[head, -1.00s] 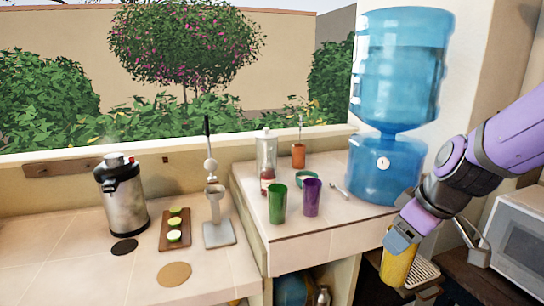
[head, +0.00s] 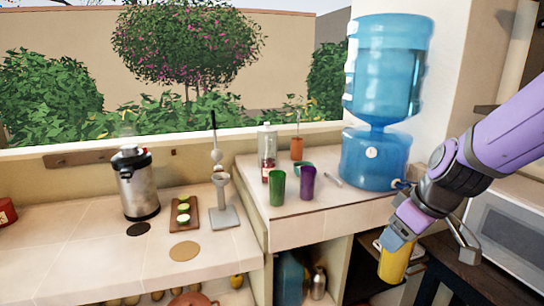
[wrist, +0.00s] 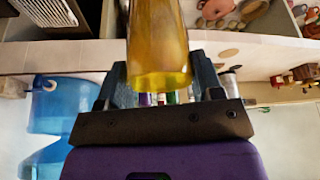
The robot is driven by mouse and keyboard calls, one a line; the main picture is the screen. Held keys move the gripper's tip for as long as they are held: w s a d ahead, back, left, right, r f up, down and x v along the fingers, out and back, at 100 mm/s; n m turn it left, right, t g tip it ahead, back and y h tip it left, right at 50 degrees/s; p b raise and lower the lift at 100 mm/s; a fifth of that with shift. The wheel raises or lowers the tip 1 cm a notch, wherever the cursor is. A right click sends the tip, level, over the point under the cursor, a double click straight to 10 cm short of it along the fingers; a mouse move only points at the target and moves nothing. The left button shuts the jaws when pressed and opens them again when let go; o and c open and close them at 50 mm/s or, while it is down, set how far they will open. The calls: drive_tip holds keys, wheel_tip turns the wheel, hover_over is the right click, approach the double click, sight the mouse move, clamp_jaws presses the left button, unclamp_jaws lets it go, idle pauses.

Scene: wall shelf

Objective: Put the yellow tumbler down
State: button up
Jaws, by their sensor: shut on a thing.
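The yellow tumbler (head: 394,263) is held in my gripper (head: 396,243) at the lower right of the head view, in front of the counter's right part. In the wrist view the tumbler (wrist: 158,45) stands between the two dark fingers of my gripper (wrist: 160,85), which are shut on it. The tumbler looks see-through in the wrist view, with no contents that I can make out. In the head view its top is partly hidden by the gripper.
A green tumbler (head: 277,187) and a purple tumbler (head: 307,184) stand on the raised counter (head: 335,215). A blue water dispenser (head: 372,160) is behind. A lever press (head: 222,200), a board with limes (head: 184,230) and a steel urn (head: 138,185) stand on the left. The counter's front strip is clear.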

drive_tip(key=w+d+f+m+h, duration=0.1)
drive_tip(key=w+f+m, duration=0.1)
drive_tip(key=w+f, duration=0.3)
drive_tip(key=w+d+f+m, duration=0.2)
drive_tip(key=w+f, duration=0.4)
drive_tip(key=f, duration=0.7)
drive_tip(key=w+d+f+m+t+h, duration=0.1)
drive_tip(key=w+d+f+m, duration=0.1)
drive_tip(key=w+f, duration=0.4)
drive_tip(key=shift+w+d+f+m+h, duration=0.25)
drive_tip(key=shift+f+m, duration=0.25)
drive_tip(key=shift+f, duration=0.9)
drive_tip(key=shift+a, duration=0.1)
